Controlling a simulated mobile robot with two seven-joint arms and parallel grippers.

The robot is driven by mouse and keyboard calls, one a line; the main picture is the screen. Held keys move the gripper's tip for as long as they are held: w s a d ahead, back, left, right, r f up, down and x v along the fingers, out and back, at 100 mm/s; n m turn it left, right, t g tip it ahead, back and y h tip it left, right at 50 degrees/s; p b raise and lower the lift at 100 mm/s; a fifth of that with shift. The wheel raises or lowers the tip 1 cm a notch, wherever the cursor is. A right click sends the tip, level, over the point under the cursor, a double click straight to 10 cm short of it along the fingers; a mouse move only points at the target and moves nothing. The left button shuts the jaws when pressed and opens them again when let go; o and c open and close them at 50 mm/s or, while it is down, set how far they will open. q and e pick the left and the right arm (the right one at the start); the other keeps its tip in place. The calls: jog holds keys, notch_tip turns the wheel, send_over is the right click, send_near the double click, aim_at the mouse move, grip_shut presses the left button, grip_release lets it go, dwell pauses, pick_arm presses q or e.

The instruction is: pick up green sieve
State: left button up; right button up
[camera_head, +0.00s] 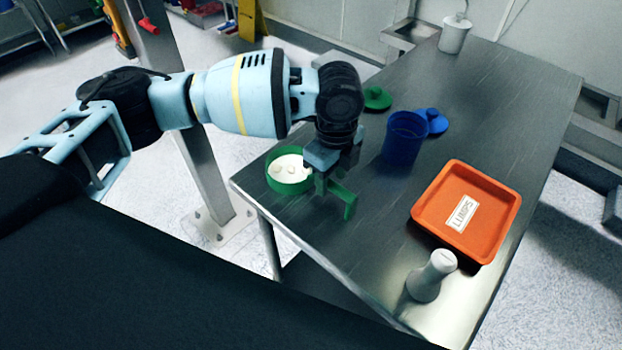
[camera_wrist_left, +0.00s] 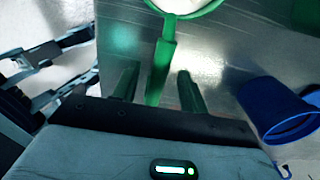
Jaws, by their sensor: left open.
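The green sieve (camera_head: 290,188) is round, with white powder and pale lumps inside, at the table's near left edge. In the left wrist view its rim shows at the top and its straight green handle (camera_wrist_left: 160,72) points toward my left gripper (camera_wrist_left: 158,88). The gripper's two green fingers are open, one on each side of the handle, with gaps visible. In the head view my left gripper (camera_head: 335,197) is just right of the sieve, and the wrist hides the handle.
A blue container (camera_head: 404,140) stands right of my gripper, with a blue lid (camera_head: 433,120) behind it. A green lid (camera_head: 376,98) lies farther back. A white canister (camera_head: 454,38) stands at the far end.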

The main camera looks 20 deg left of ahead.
aim_at(310, 179)
pick_arm(q)
jog(key=shift+w+a+f, duration=0.1)
jog(key=shift+a+f, duration=0.05)
jog(key=shift+f, duration=0.7)
jog(key=shift+a+f, duration=0.2)
jog(key=shift+f, duration=0.65)
jog(key=shift+w+a+f, duration=0.1)
jog(key=shift+a+f, duration=0.05)
jog(key=shift+f, duration=0.7)
grip_shut()
